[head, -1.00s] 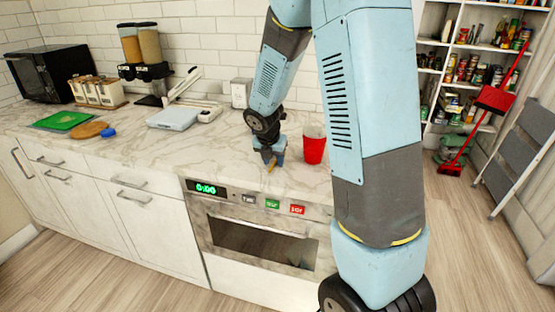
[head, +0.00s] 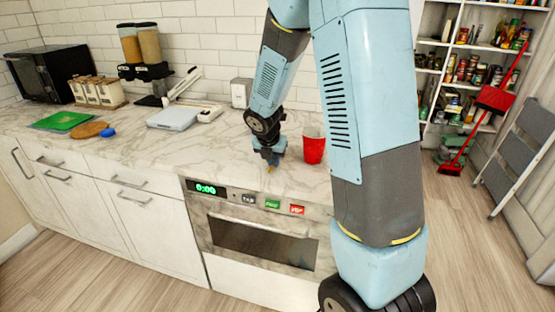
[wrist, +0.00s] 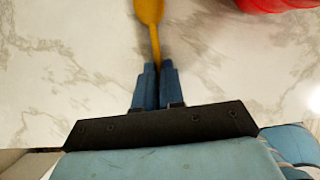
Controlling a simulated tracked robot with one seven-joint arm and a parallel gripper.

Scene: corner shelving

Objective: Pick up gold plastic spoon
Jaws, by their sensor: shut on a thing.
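The gold plastic spoon (wrist: 151,18) shows in the wrist view, its bowl cut off by the top edge and its handle running down to my fingertips. My gripper (wrist: 158,70) is shut on the end of the handle. In the head view my gripper (head: 271,160) is low over the marble counter, left of a red cup. Only a small yellow bit of the spoon (head: 270,169) shows there below the fingers. I cannot tell whether the spoon touches the counter.
The red cup (head: 313,147) stands on the counter (head: 225,158) close to the right of my gripper; its edge also shows in the wrist view (wrist: 275,4). A white scale (head: 173,117) and a green board (head: 62,120) are farther left. The counter's front edge is near, above the oven (head: 262,236).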

